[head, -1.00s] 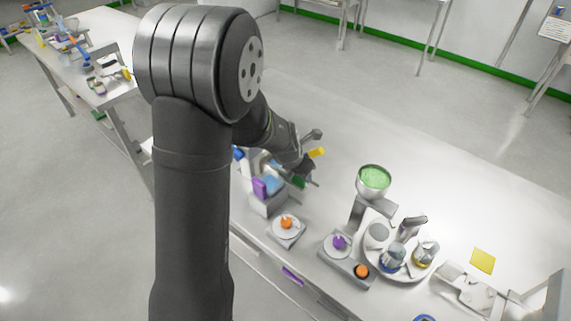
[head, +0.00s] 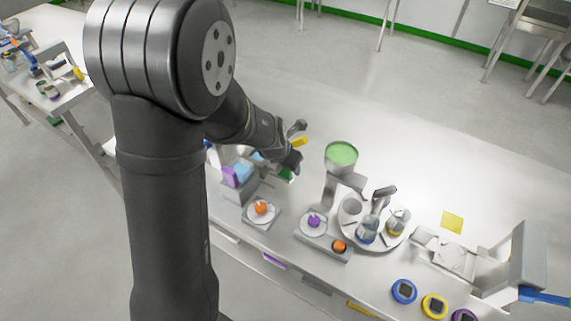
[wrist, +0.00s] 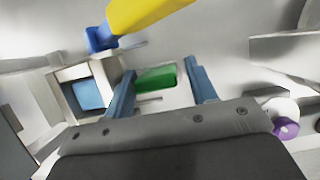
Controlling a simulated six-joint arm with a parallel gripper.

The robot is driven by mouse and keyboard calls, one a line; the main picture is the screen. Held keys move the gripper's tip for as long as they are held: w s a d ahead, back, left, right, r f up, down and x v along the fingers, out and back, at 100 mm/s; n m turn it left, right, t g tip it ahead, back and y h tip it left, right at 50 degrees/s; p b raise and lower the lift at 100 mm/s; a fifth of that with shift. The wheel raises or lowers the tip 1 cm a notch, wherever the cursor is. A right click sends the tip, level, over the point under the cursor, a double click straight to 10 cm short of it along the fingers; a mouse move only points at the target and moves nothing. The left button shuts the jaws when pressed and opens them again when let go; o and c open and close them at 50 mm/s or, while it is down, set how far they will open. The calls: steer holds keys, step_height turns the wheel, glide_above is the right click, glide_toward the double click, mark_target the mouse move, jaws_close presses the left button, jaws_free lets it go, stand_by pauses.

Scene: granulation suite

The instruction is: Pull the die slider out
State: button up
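A green block (wrist: 155,78), which looks like the grip of the die slider, lies between and just beyond my fingertips in the wrist view. It shows small beside my gripper in the head view (head: 286,174). My gripper (wrist: 160,72) is open, with one finger on each side of the green block; I cannot tell whether either touches it. The block is beside a pale press housing (wrist: 108,72) with a blue square insert (wrist: 88,95). My gripper (head: 292,160) partly hides this station in the head view.
A yellow handle (wrist: 145,12) on a blue joint is close above the fingers. A purple knob (wrist: 285,128) is at the right. A funnel of green granules (head: 341,154), a round tray (head: 350,228) and small dials (head: 404,291) occupy the bench; its back right is clear.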

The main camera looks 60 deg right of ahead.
stand_by(0.4)
steer(key=shift+a+r, duration=0.1)
steer(key=shift+r, duration=0.2)
steer(key=v, duration=1.6)
steer(key=shift+a+r, duration=0.25)
steer(key=shift+r, duration=0.1)
steer(key=x, duration=1.7)
steer(key=shift+d+f, duration=0.15)
steer(key=shift+f, duration=0.05)
